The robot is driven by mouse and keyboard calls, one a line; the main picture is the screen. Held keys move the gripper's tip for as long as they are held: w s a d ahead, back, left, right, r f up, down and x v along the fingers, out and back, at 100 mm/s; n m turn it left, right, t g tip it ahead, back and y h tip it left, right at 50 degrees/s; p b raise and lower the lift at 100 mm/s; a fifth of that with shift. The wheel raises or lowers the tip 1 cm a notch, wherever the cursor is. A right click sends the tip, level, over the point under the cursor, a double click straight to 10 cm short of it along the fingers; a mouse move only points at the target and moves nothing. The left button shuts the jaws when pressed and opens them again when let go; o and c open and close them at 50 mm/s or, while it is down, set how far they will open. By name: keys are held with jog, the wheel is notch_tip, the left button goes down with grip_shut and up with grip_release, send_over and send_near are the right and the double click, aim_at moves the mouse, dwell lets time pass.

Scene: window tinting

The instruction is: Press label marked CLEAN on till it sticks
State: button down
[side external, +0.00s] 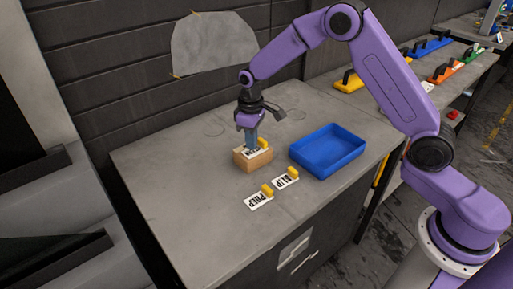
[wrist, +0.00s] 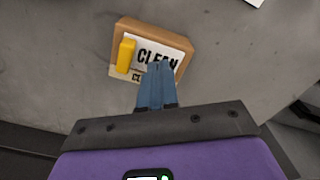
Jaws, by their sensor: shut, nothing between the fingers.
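The CLEAN label (wrist: 152,50) is a white card with black letters and a yellow tab (wrist: 126,54). It lies on top of a tan wooden block (side external: 253,160) on the grey workbench. My gripper (wrist: 157,68) is shut and empty, with its blue fingers over the lower edge of the label and hiding part of the lettering. In the side external view my gripper (side external: 251,145) points down with its tips at the top of the block. I cannot tell whether the tips touch the label. A second, tan marked strip (wrist: 133,76) shows below the label, partly hidden.
Two more white labels with yellow tabs, PREP (side external: 259,201) and SLIP (side external: 286,181), lie on the bench in front of the block. An empty blue tray (side external: 327,150) stands to the right. The bench's left part is clear. A grey sheet (side external: 213,44) hangs on the wall behind.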

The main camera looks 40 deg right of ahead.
aim_at(252, 153)
jog(key=shift+f, duration=0.9)
dwell(0.6)
jog(key=shift+r, duration=3.5)
jog(key=shift+r, duration=0.1)
jog(key=s+a+r+n, duration=0.1)
jog(key=s+r+n, duration=0.15)
jog(key=s, duration=0.65)
jog(key=s+a+r+n, duration=0.15)
jog(key=s+r, duration=0.25)
jog(key=s, duration=0.5)
jog(key=s+d+n, duration=0.1)
jog(key=s+d, duration=0.2)
jog(key=s, duration=0.7)
jog(key=s+d+n, duration=0.1)
jog(key=s+d, duration=0.3)
jog(key=s, duration=0.5)
jog(key=shift+s+d+n, duration=0.2)
jog(key=shift+s+n, duration=0.1)
jog(key=shift+s, duration=0.05)
